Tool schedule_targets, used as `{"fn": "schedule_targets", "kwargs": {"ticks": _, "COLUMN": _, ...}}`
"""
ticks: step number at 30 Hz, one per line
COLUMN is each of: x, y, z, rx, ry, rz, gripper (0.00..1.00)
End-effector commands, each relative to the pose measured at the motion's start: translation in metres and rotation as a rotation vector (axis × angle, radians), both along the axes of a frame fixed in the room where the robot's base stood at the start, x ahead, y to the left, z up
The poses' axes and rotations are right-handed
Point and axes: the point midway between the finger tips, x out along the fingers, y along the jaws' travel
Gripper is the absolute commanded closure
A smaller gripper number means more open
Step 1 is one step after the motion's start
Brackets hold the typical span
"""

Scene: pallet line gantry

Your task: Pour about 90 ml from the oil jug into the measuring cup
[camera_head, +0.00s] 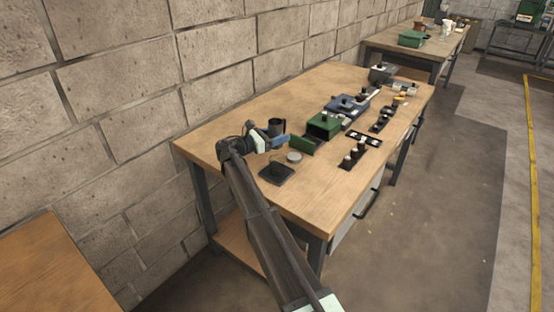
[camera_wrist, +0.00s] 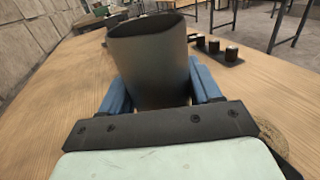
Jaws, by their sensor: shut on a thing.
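My gripper (camera_head: 272,141) is shut on a dark grey, open-topped cylindrical vessel (camera_head: 275,126), which I take to be the oil jug. In the wrist view the vessel (camera_wrist: 150,62) stands between the two blue fingers (camera_wrist: 160,92), with its rim up and roughly upright. Its contents are not visible. I cannot tell whether its base touches the bench. A dark square pad (camera_head: 274,177) with a small dark shape on it lies nearer the bench's front edge. I cannot make out whether that shape is the measuring cup.
A grey round disc (camera_head: 294,157) lies on the wooden bench (camera_head: 235,127) beside the pad. A green open box (camera_head: 324,124), a blue box (camera_head: 347,108) and dark racks with small pieces (camera_head: 353,158) stand to the right. A block wall runs behind; the bench's left end is clear.

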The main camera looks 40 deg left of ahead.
Motion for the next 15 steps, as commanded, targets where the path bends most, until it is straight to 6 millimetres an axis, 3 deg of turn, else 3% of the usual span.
{"fn": "schedule_targets", "kwargs": {"ticks": 6, "x": -0.009, "y": 0.02, "z": -0.018, "rx": 0.001, "ry": -0.001, "rz": -0.001, "gripper": 0.78}}
{"fn": "schedule_targets", "kwargs": {"ticks": 15, "x": -0.015, "y": 0.029, "z": -0.03, "rx": 0.001, "ry": -0.001, "rz": -0.003, "gripper": 0.78}}
